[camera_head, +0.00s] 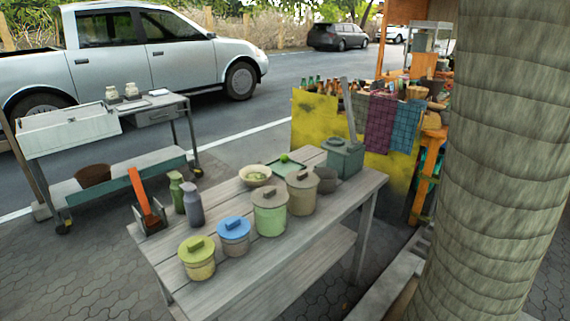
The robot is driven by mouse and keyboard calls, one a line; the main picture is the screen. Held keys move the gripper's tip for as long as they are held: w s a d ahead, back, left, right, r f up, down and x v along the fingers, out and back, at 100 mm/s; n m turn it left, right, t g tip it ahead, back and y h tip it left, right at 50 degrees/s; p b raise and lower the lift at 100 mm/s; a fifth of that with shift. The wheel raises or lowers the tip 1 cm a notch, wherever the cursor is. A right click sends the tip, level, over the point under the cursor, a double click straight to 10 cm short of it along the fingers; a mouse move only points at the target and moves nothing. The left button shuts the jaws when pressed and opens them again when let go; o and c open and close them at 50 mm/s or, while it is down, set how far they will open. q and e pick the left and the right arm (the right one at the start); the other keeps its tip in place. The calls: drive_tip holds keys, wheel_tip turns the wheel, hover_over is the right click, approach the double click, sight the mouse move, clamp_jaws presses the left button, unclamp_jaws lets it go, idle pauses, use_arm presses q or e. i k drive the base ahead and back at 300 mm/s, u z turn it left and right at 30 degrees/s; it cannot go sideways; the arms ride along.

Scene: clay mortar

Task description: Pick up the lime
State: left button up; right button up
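A small bright green lime (284,158) sits at the back of the grey wooden table (262,268), on or by a flat green tray (291,168). It is just right of a pale bowl (255,175) with green contents. Several lidded pots stand in front of it. Neither of my grippers shows in the head view, so whether they are open or shut is hidden.
A tan pot (301,193), dark green box (343,157) and two bottles (193,203) stand near. A trunk (510,160) rises at right.

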sight(284, 158)
drive_tip(key=u, duration=0.65)
drive_tip(key=k, duration=1)
drive_tip(key=u, duration=1.3)
drive_tip(key=i, duration=2)
drive_tip(key=z, duration=0.25)
drive_tip(key=i, duration=2)
drive_tip(key=z, duration=0.65)
drive_tip(key=i, duration=2)
drive_tip(key=z, duration=1.9)
drive_tip(key=i, duration=1.15)
drive_tip(key=z, duration=1.6)
drive_tip(key=i, duration=1.45)
drive_tip(key=z, duration=0.3)
